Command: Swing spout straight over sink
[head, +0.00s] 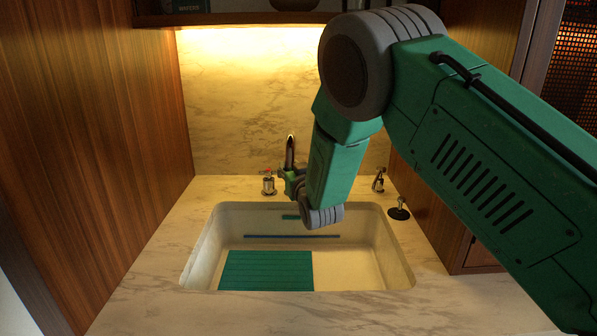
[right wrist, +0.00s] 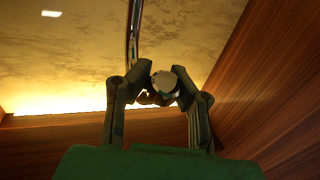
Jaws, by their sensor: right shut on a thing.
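The faucet spout (head: 290,150) rises behind the back rim of the sink (head: 203,250), near its middle. Its lower part is hidden by my right gripper and arm. My right gripper (head: 293,184) is at the spout, just above the sink's back edge, and is shut on it. In the right wrist view the fingers (right wrist: 160,90) close around a round, pale end piece, and the curved metal spout (right wrist: 133,35) runs up beside it. Exactly where the spout's end points is hard to tell. My left gripper is not in view.
A faucet handle (head: 268,184) stands left of the spout and another (head: 378,180) to the right. A dark-topped fitting (head: 398,210) sits at the sink's right edge. A green ribbed mat (head: 266,271) lies in the sink. Wooden panels (head: 100,130) close in the sides.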

